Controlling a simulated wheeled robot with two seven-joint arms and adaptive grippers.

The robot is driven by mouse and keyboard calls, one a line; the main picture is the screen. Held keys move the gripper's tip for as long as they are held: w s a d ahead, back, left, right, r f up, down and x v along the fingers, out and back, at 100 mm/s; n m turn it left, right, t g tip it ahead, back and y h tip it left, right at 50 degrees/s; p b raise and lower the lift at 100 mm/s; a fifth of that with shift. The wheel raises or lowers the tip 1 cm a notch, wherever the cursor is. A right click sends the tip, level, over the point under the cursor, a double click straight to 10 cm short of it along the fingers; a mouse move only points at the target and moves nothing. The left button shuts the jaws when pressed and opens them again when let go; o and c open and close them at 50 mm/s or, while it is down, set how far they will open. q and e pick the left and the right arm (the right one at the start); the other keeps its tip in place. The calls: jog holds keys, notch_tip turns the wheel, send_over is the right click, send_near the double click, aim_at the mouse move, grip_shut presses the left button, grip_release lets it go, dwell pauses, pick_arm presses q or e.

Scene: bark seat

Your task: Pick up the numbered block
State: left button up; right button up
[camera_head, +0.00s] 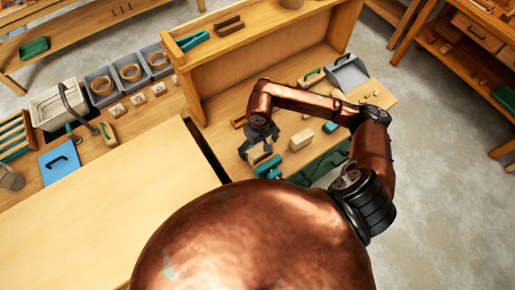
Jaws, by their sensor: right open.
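My right gripper (262,154) is open and points down over the workbench (228,118). A small light-wood block (260,158) shows at its fingers; I cannot tell whether they touch it. Another pale wood block (301,140) stands on the bench just right of the gripper. No number can be read on either block from here. Small pale tiles with dark marks (138,99) stand in a row before the bins at the left, too small to read. My left gripper is not in view.
A teal tool (269,169) lies close below the gripper, and a teal block (330,127) lies to the right. A grey dustpan (346,73) is at the bench's far right. A raised wooden shelf (262,49) runs behind. A bare tabletop (110,215) fills the left front.

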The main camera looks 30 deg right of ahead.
jog(key=f, duration=0.1)
jog(key=f+p, duration=0.1)
jog(key=f, duration=0.1)
jog(key=shift+s+d+f, duration=0.2)
jog(key=shift+s+f, duration=0.05)
jog(key=shift+f, duration=0.1)
jog(key=shift+f+p, duration=0.45)
jog(key=shift+f, duration=0.9)
jog(key=shift+w, duration=0.1)
jog(key=c, duration=1.3)
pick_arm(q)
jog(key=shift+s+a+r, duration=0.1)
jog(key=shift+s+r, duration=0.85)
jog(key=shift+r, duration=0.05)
pick_arm(e)
jog(key=shift+c, duration=0.6)
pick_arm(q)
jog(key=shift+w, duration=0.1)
